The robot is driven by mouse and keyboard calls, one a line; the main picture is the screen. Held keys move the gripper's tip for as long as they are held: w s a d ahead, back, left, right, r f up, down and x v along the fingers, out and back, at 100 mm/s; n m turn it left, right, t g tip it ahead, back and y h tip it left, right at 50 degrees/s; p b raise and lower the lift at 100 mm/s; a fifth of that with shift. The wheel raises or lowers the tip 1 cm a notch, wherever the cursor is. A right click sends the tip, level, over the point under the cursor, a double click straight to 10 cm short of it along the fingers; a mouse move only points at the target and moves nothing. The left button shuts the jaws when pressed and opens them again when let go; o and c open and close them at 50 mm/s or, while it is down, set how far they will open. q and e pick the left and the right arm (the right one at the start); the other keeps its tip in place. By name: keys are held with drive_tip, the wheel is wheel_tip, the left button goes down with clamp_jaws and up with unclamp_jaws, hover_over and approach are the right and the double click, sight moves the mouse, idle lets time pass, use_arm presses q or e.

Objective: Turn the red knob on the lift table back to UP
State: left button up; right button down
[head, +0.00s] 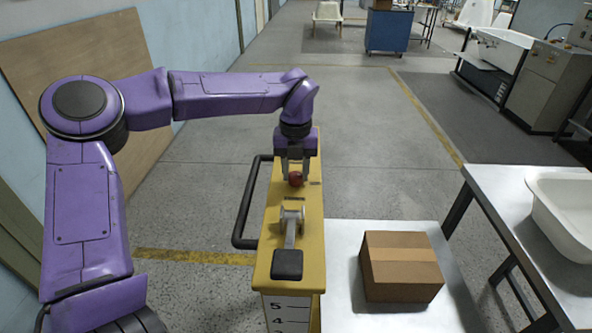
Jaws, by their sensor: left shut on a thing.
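The red knob (295,180) sits on the far part of the top of the yellow lift table column (311,235). My left gripper (296,174) points down over it, with its fingers closed on either side of the knob. The fingers hide part of the knob, and I cannot read the marks beside it or tell which way it is turned. A grey lever with a black pad (288,264) lies on the column top, nearer than the knob. My right gripper is not in view.
A cardboard box (401,266) stands on the white table surface (345,240) right of the column. A black handle bar (244,205) sticks out on the column's left. A white tub shell (565,205) rests on a table at right. Open floor lies beyond.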

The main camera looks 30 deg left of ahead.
sight(296, 174)
use_arm(q)
drive_tip(key=o, duration=1)
drive_tip(key=shift+w, duration=0.1)
drive_tip(key=shift+o, duration=0.2)
wheel_tip(296, 174, up, 10)
drive_tip(key=shift+r, duration=0.2)
